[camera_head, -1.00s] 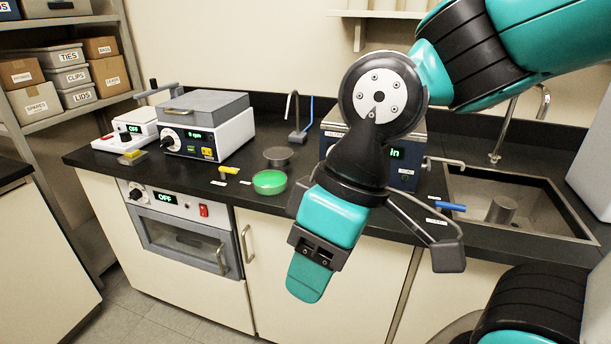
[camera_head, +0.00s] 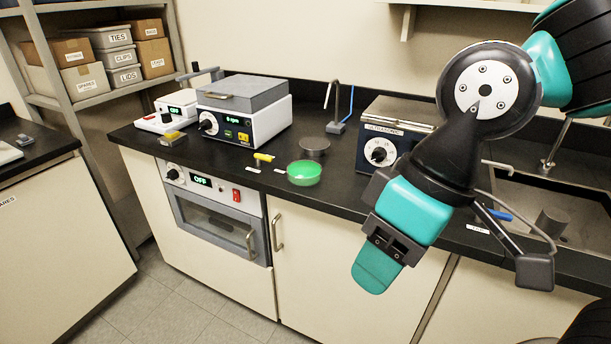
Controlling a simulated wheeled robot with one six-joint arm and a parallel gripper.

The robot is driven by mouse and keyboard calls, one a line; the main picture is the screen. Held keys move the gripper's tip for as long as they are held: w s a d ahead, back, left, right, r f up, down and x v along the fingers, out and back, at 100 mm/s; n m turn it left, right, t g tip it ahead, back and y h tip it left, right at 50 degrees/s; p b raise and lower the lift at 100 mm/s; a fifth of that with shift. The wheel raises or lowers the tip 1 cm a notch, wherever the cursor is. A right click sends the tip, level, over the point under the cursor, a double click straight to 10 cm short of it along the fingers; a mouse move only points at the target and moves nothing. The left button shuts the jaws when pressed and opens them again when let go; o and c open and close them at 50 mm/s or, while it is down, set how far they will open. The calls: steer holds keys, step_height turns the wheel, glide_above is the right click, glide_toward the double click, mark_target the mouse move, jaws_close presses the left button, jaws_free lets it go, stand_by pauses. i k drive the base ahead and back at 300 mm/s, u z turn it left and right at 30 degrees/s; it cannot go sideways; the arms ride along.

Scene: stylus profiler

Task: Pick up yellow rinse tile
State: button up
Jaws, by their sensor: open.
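A small yellow piece (camera_head: 263,157) sits on the black counter, left of a green dish (camera_head: 304,173), with a white label in front of it. A second, flat yellowish block (camera_head: 172,136) lies further left, by the small white device. I cannot tell for sure from the picture which one is the rinse tile. My gripper (camera_head: 455,232) is open and empty, in front of the counter at right of centre. It is well to the right of both yellow things and touches neither. It hides part of the counter's front edge and part of the blue ultrasonic unit.
A white heater box (camera_head: 243,115) with a grey lid stands behind the yellow things. The ultrasonic unit (camera_head: 380,152), a dark round dish (camera_head: 314,146) and a thin bent post (camera_head: 337,127) stand nearby. A blue piece (camera_head: 497,213) lies by the sink. Floor at lower left is clear.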

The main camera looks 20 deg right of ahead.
mark_target(172, 134)
steer(key=u, duration=0.3)
steer(key=i, duration=0.35)
steer(key=u, duration=0.95)
steer(key=i, duration=0.75)
steer(key=u, duration=0.5)
steer(key=i, duration=0.8)
steer(key=z, duration=0.5)
steer(key=i, duration=0.7)
steer(key=z, duration=0.4)
